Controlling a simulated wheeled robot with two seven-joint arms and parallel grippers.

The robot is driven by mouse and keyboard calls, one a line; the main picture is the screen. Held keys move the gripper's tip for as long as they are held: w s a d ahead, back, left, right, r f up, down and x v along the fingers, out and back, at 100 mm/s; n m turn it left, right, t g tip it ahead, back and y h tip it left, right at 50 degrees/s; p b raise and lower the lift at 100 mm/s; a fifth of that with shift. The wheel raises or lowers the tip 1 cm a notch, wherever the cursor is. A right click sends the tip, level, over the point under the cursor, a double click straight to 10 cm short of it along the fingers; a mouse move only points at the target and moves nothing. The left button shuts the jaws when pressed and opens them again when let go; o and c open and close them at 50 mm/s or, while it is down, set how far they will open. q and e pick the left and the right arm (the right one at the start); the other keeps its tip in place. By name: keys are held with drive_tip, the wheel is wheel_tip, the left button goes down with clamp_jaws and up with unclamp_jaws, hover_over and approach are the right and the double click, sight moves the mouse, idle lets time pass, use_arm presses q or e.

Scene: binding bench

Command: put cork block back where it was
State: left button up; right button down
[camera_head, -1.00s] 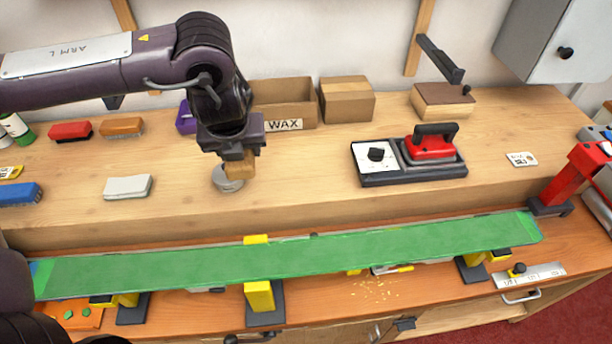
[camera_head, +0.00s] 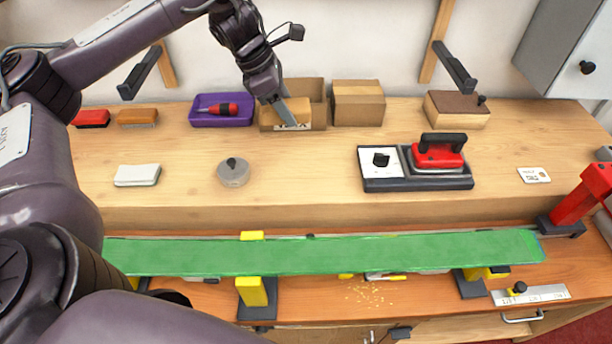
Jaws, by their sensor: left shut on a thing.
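The cork block (camera_head: 298,110) is a small tan block. My left gripper (camera_head: 284,112) reaches down from above and is shut on it. The block is at the open cardboard WAX box (camera_head: 318,103), overlapping its front and covering much of the label. I cannot tell whether it is inside the box, above it or just in front of it. Part of the block is hidden by a gripper finger. My right gripper is not in view.
A closed carton (camera_head: 358,103) stands right of the box, and a purple tray (camera_head: 222,120) with a red screwdriver stands left. A grey round tin (camera_head: 233,173) and a red iron (camera_head: 437,155) are nearer. A green-topped ski (camera_head: 330,254) spans the front. The shelf's middle is clear.

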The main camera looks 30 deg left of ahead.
use_arm(q)
drive_tip(key=shift+w, duration=0.15)
drive_tip(key=b, duration=0.6)
hover_over(296, 177)
drive_tip(key=a, duration=0.1)
drive_tip(key=shift+m, duration=0.4)
drive_tip(key=f, duration=1.4)
drive_tip(key=shift+s+a, duration=0.1)
drive_tip(key=shift+s, duration=0.3)
wheel_tip(296, 177, down, 2)
drive_tip(key=shift+f+p, duration=0.1)
drive_tip(key=shift+p, duration=0.35)
drive_tip(key=shift+f+p, duration=0.35)
drive_tip(key=shift+f, duration=1.5)
drive_tip(key=o, duration=0.5)
drive_tip(key=shift+f, duration=0.1)
drive_tip(key=o, duration=0.4)
drive_tip(key=shift+o, duration=0.2)
